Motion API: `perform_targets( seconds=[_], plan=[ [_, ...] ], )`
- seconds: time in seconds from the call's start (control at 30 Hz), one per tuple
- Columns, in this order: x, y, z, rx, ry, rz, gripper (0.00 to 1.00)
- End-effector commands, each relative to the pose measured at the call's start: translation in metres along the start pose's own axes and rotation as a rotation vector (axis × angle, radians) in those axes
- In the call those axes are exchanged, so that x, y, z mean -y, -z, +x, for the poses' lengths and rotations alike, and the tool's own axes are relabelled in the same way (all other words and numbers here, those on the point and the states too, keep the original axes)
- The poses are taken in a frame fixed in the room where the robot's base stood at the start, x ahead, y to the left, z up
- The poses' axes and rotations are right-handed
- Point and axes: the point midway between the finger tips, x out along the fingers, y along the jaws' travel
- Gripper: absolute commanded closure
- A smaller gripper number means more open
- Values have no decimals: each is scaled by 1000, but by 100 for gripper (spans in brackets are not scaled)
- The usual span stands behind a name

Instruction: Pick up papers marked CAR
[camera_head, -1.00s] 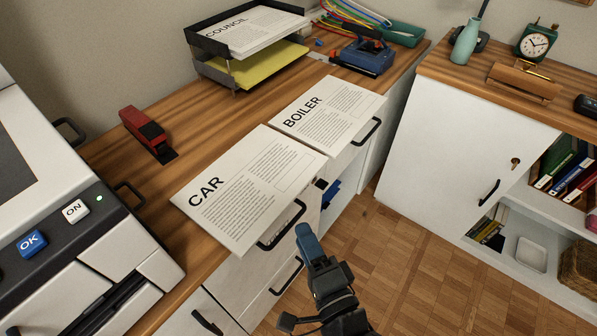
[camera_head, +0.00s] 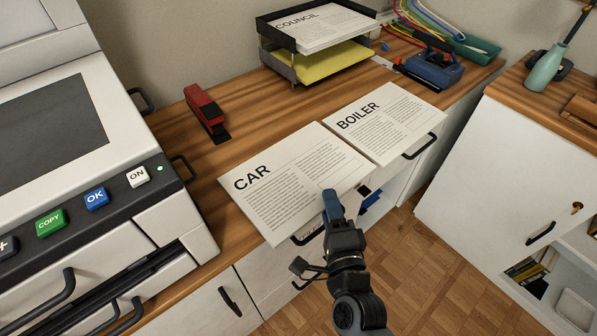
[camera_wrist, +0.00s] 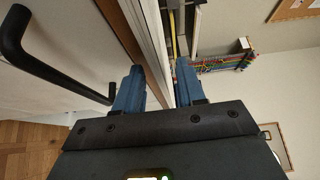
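The white papers marked CAR (camera_head: 290,180) lie flat on the wooden desk and overhang its front edge. The similar papers marked BOILER (camera_head: 385,125) lie just to their right. My gripper (camera_head: 331,196) is at the front right edge of the CAR papers, its blue tip overlapping them in the head view. In the wrist view my gripper (camera_wrist: 158,88) has its two blue fingers apart. White edge-on layers, seemingly the papers (camera_wrist: 156,30), lie ahead near the gap between the fingers. I cannot tell whether the fingers touch them.
A printer (camera_head: 75,130) stands at the left. A red stapler (camera_head: 207,112) and a tray (camera_head: 292,68) with COUNCIL papers (camera_head: 318,25) are behind. A blue hole punch (camera_head: 432,66) is at the back right. Drawer handles (camera_head: 228,303) stick out below the desk edge.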

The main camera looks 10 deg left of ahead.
Motion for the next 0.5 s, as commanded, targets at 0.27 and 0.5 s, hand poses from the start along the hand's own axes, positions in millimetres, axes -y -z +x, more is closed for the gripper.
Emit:
perform_targets(
  seconds=[0.27, 0.5],
  plan=[
    [0, 0, 0, 0, 0, 0, 82],
    [0, 0, 0, 0, 0, 0, 100]
  ],
)
